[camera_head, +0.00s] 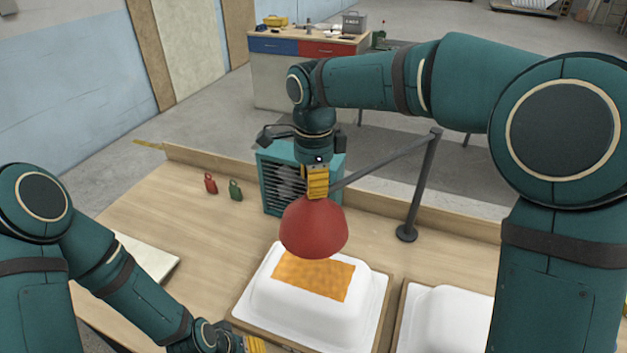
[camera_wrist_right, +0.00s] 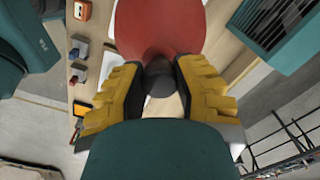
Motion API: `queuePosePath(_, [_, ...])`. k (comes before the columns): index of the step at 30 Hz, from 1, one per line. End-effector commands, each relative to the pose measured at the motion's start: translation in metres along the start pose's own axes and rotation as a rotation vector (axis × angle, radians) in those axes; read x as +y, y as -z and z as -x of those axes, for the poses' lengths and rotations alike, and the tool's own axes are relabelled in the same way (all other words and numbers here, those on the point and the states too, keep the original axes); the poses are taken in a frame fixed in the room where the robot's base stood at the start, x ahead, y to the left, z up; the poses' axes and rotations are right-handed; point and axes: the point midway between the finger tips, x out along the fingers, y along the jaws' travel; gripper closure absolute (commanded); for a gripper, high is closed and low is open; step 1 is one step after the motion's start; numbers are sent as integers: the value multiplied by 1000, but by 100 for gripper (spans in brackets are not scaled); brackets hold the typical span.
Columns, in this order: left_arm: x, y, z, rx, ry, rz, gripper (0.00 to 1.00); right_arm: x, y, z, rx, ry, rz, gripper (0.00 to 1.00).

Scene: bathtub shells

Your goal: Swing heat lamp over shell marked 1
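The red heat lamp (camera_head: 314,230) hangs from a dark arm on a post (camera_head: 420,185), above the back part of a white shell (camera_head: 268,308) with an orange patch (camera_head: 313,275) on top. A second white shell (camera_head: 447,318) is to its right, partly hidden by my right arm. No number shows on either shell. My right gripper (camera_head: 317,190) is at the lamp's top. In the right wrist view its yellow fingers (camera_wrist_right: 166,72) close on the dark neck (camera_wrist_right: 162,84) behind the red shade (camera_wrist_right: 160,28). My left gripper (camera_head: 256,344) is low, cut off by the bottom edge.
A teal slatted heater box (camera_head: 283,185) stands just behind the lamp. Red (camera_head: 210,183) and green (camera_head: 235,190) tags lie left of it. A pale board (camera_head: 148,258) lies at the left. The bench between board and shell is mostly clear. A cabinet (camera_head: 290,75) stands farther back.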

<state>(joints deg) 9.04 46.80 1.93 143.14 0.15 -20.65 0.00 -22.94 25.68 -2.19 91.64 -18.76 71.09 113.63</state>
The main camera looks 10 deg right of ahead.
Motion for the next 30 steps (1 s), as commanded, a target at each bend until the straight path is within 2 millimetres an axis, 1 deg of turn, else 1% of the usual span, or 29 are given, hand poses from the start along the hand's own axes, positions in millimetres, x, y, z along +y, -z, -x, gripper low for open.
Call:
queuePosePath(1, [0, 0, 0, 0, 0, 0, 53, 0, 0, -1, 0, -3, 0, 55])
queuePosePath(3, [0, 0, 0, 0, 0, 0, 53, 0, 0, -1, 0, -2, 0, 35])
queuePosePath(12, [0, 0, 0, 0, 0, 0, 53, 0, 0, 0, 0, 0, 0, 35])
queuePosePath(16, [0, 0, 0, 0, 0, 0, 53, -1, 0, 9, 0, 2, 0, 35])
queuePosePath(20, [0, 0, 0, 0, 0, 0, 53, -1, 0, 30, 0, 5, 1, 35])
queuePosePath(27, [0, 0, 0, 0, 0, 0, 53, -1, 0, 80, -1, 4, 0, 35])
queuePosePath(30, [0, 0, 0, 0, 0, 0, 53, 0, 0, 96, -1, 2, -1, 35])
